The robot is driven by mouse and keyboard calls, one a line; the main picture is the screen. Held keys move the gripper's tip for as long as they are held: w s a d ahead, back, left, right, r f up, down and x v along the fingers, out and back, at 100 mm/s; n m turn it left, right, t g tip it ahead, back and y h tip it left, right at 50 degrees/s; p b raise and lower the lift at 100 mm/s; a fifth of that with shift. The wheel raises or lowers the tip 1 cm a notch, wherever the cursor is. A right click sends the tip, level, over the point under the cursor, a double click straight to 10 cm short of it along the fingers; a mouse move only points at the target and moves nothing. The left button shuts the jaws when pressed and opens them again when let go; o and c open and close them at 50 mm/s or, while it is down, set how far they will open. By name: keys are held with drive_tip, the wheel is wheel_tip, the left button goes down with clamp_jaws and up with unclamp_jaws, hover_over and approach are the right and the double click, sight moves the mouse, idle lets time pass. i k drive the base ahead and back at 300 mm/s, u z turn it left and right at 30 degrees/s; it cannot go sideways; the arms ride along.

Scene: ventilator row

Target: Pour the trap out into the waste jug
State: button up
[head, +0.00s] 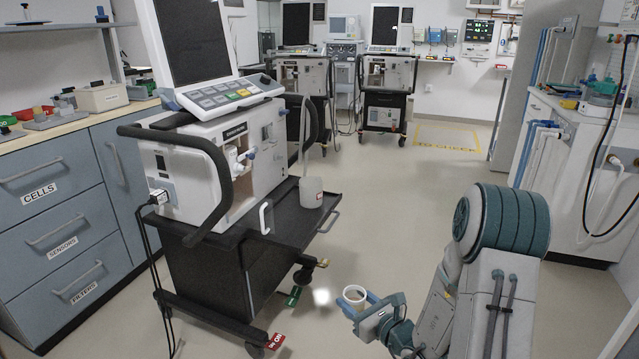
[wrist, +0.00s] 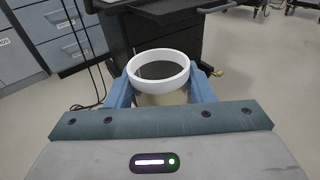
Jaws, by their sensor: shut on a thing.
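The trap (head: 355,294) is a small cup with a thick white rim and a clear, slightly tan body. It also shows in the wrist view (wrist: 160,84), between the two blue fingers. My gripper (head: 359,305) is shut on it and holds it about upright, in front of the ventilator cart. The inside looks dark; I cannot tell how much it holds.
The near ventilator (head: 205,170) stands on the cart's black shelf (head: 290,227), with handles and a white hook at its side. Red and green tags mark the casters. Drawers (head: 60,235) line the left. Open floor (head: 400,200) lies right of the cart.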

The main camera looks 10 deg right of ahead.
sight(313, 190)
drive_tip(key=z, duration=1)
drive_tip(key=i, duration=0.7)
drive_tip(key=u, duration=0.95)
